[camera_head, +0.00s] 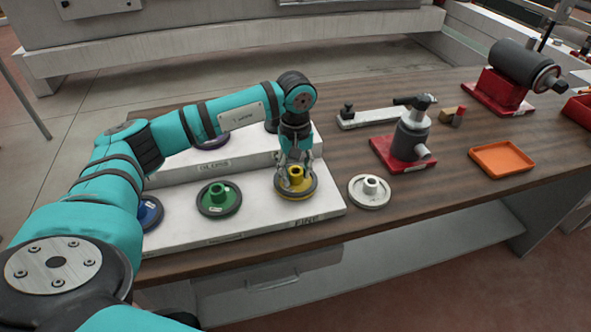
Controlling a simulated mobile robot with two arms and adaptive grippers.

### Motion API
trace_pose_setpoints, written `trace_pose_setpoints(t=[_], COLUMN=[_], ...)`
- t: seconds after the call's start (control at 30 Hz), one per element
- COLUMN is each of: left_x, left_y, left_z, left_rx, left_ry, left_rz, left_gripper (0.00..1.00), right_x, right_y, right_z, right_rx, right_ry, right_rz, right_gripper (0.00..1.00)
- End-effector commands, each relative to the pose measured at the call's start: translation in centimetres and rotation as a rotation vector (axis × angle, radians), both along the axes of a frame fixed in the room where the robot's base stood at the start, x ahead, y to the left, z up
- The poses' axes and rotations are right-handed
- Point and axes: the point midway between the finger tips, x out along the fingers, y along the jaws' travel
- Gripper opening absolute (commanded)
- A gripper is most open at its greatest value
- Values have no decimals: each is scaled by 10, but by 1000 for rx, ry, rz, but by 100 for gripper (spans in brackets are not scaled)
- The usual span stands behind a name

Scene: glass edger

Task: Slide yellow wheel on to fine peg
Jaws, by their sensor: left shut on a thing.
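The yellow wheel (295,195) is at the front right of the white stepped board (250,226), just behind the FINE label (318,221). Its raised yellow hub points up and the wheel looks about level. My left gripper (296,180) reaches down from above and is shut on the wheel at its hub. The fine peg cannot be made out; the wheel and gripper cover that spot. I cannot tell whether the wheel rests fully on the board. My right gripper is not in view.
A green wheel (219,199) and a blue wheel (150,213) sit left on the board's lower step. A white wheel (369,191) lies on the wooden table to the right. Beyond are a red-based grinder (410,140), an orange tray (502,159) and a motor (524,65).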

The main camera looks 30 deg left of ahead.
Motion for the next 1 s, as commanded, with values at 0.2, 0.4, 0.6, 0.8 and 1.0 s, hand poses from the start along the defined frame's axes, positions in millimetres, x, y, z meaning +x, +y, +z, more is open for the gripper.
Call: trace_pose_setpoints(t=[0.2,0.4,0.6,0.8,1.0], left_x=[0,0,0,0,1], left_y=[0,0,0,0,0], left_z=[-6,-7,-7,-8,14], left_rx=[0,-1,-1,1,0], left_ry=[-1,-2,-1,1,-4], left_rz=[0,0,0,0,0], left_gripper=[0,49,66,66,66], right_x=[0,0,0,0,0], right_y=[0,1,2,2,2], right_z=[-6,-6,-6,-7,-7], right_rx=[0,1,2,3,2], right_ry=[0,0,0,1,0], right_rz=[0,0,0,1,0], right_gripper=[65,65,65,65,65])
